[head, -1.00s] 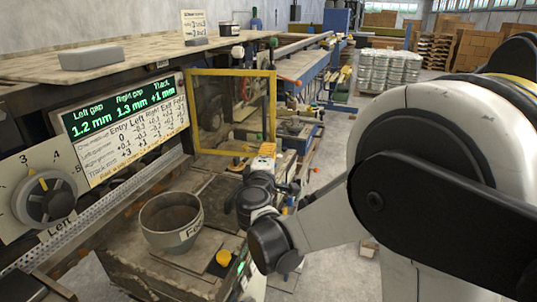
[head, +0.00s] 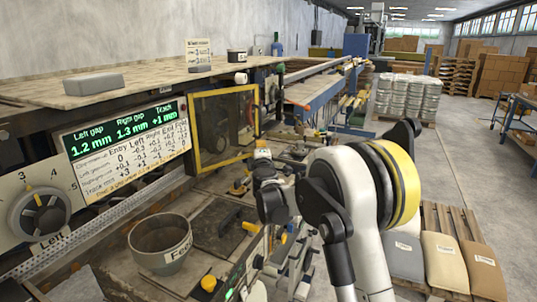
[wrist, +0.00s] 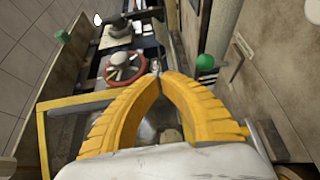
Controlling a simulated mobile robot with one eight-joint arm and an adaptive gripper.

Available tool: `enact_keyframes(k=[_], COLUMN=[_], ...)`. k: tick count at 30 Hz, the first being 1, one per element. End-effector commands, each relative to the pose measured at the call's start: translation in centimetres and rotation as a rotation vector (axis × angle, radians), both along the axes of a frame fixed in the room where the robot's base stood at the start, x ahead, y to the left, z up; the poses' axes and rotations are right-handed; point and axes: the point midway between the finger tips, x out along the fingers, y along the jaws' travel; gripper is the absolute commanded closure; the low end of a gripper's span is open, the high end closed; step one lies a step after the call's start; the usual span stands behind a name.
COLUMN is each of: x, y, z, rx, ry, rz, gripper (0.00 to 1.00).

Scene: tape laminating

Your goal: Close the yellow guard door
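The yellow guard door (head: 195,135) is a yellow frame around a clear panel, upright beyond the lit display in the head view. It stands at an angle, and I cannot tell whether it is fully shut. In the wrist view its yellow frame (wrist: 42,135) shows at left, behind the fingers. My gripper (head: 262,152) is near the door's lower right corner in the head view. In the wrist view its yellow fingers (wrist: 157,76) curve together and their tips meet, with nothing clearly held. Whether they touch the door is unclear.
A grey pot (head: 160,245) and a yellow-handled knob (head: 250,227) are on the machine bed. The wrist view shows a red handwheel (wrist: 125,68) and a green knob (wrist: 206,63) just ahead of the fingers. Sacks on a pallet (head: 445,262) lie to the right.

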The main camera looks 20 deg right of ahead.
Motion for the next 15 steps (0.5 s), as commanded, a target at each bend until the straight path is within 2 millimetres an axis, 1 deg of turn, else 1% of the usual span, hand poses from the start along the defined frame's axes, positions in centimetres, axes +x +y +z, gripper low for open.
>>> enact_keyframes(k=[1,6,9,15], x=[1.1,4.2,5.7,7.8], y=[0.5,2.0,3.1,4.8], z=[0.1,0.1,0.1,0.1], rx=[0.0,0.0,0.0,0.0], ry=[0.0,0.0,0.0,0.0], rz=[0.001,0.0,0.001,0.0], gripper=[1.0,1.0,1.0,1.0])
